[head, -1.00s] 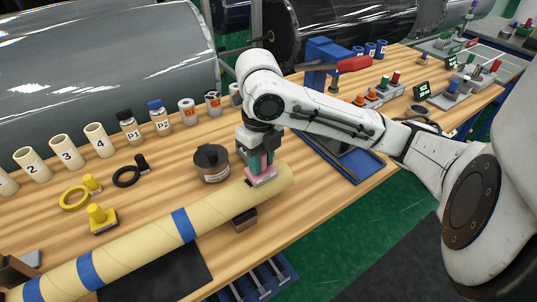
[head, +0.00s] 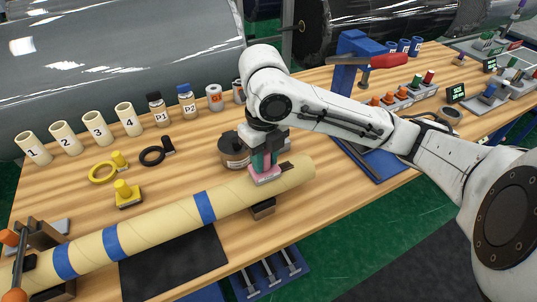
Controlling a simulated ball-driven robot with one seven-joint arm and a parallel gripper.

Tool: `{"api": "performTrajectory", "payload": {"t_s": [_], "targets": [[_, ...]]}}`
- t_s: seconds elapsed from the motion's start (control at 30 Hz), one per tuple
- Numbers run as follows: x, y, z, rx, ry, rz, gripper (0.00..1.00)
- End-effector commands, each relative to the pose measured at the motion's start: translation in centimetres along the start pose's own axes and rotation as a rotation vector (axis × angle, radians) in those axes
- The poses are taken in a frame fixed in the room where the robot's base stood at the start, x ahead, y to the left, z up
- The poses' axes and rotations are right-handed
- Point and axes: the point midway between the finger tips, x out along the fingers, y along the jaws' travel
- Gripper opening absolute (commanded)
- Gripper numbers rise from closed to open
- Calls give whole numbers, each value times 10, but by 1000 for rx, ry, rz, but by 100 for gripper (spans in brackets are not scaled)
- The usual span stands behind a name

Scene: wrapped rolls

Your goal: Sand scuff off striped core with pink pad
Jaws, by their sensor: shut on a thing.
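The striped core (head: 160,222) is a long tan tube with blue bands, lying diagonally across the front of the bench on supports. My gripper (head: 265,165) is shut on the pink pad (head: 264,176), above the right part of the core. The pad is at the core's upper surface and appears to touch it. A dark scuff mark (head: 287,166) shows on the core just right of the pad. Whether the mark continues under the pad is hidden.
A dark round jar (head: 234,150) stands close behind my gripper, partly hidden. A blue stand with a red handle (head: 385,62) is at the back right.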

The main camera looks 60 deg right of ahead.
Motion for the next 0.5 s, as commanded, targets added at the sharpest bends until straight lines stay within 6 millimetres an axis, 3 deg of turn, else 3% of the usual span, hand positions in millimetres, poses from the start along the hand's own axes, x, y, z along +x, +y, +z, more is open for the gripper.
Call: {"api": "performTrajectory", "payload": {"t_s": [0.27, 0.5], "targets": [[-5, 0, 0, 0, -1, 0, 7], [-27, -1, 0, 1, -2, -1, 7]]}}
